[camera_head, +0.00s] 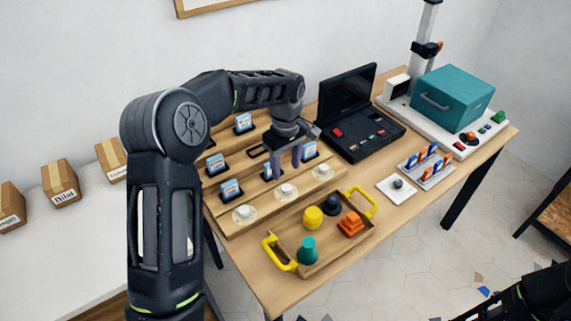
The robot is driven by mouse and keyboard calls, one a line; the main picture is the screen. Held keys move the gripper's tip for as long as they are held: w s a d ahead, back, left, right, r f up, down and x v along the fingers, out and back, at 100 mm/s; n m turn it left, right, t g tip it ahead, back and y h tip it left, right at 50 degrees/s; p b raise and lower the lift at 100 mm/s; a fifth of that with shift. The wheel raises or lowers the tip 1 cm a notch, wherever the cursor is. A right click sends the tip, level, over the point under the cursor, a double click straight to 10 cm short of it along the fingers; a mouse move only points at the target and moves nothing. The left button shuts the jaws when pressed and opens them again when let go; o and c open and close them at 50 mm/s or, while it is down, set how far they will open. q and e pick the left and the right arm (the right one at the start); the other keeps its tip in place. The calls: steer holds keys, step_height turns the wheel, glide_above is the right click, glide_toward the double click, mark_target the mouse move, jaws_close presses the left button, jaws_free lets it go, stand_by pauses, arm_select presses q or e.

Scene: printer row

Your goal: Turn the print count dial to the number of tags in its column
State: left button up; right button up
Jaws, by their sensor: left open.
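Behind the left dial are a front tag (231,189) and another tag (215,163). One tag (270,172) is behind the middle dial and one (309,150) behind the right dial. Another tag (243,122) stands farther back. My left gripper (287,170) is open and points down, above and behind the middle dial. My arm hides parts of the rack. My right arm shows at the lower right corner; its jaws are unclear.
A wooden tray (292,226) with yellow handles holds coloured knobs in front of the rack. A black open case (360,143), a small white dial plate (396,189), a tag holder (425,174) and a teal machine (453,95) stand to the right.

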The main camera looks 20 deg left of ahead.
mark_target(286, 187)
arm_select(q)
steer(key=shift+w+r, duration=0.1)
steer(key=shift+w, duration=0.05)
steer(key=shift+f+p, duration=0.6)
steer(key=shift+f, duration=3.3)
steer(key=shift+c, duration=0.3)
jaws_close()
